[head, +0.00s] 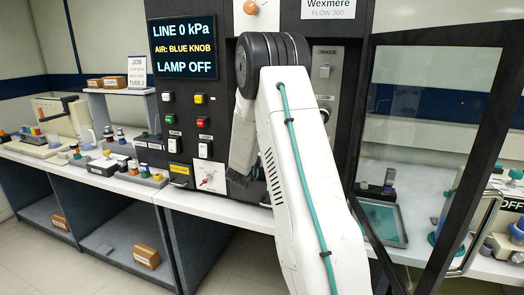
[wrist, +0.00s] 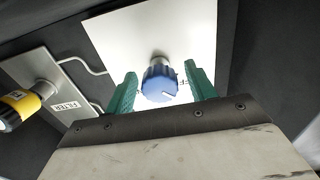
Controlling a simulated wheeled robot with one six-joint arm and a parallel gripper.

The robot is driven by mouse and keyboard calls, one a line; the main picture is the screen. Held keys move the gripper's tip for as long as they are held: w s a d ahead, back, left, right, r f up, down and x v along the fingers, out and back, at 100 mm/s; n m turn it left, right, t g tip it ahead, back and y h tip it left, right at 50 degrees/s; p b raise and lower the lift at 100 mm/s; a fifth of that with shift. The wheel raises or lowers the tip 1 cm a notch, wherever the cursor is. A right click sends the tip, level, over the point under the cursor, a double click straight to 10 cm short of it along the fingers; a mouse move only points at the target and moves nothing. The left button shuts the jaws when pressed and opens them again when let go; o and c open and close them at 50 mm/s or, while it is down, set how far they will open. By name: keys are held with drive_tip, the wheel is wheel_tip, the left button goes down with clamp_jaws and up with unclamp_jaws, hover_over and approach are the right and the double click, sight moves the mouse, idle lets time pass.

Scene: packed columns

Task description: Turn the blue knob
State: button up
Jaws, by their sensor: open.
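The blue knob (wrist: 159,84) is round with a white pointer line, mounted on a white plate (wrist: 190,35) in the wrist view. My gripper (wrist: 163,85) is open, with a green finger on each side of the knob as seen from the wrist. I cannot tell how deep the fingers reach around it, and I see no clear contact. In the head view my own arm covers the knob and the gripper's fingers. The screen (head: 184,48) there reads LINE 0 kPa, AIR: BLUE KNOB, LAMP OFF.
In the head view, a panel of coloured buttons (head: 200,99) is left of my arm. A glass-sided hood (head: 435,110) stands to the right.

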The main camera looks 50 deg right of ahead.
drive_tip(key=c, duration=1)
drive_tip(key=shift+o, duration=0.2)
drive_tip(key=shift+m, duration=0.3)
drive_tip(key=m, duration=0.3)
drive_tip(key=shift+m, duration=0.4)
drive_tip(key=m, duration=0.9)
drive_tip(key=shift+f+m, duration=0.1)
drive_tip(key=shift+m, duration=2.1)
drive_tip(key=shift+s, duration=0.1)
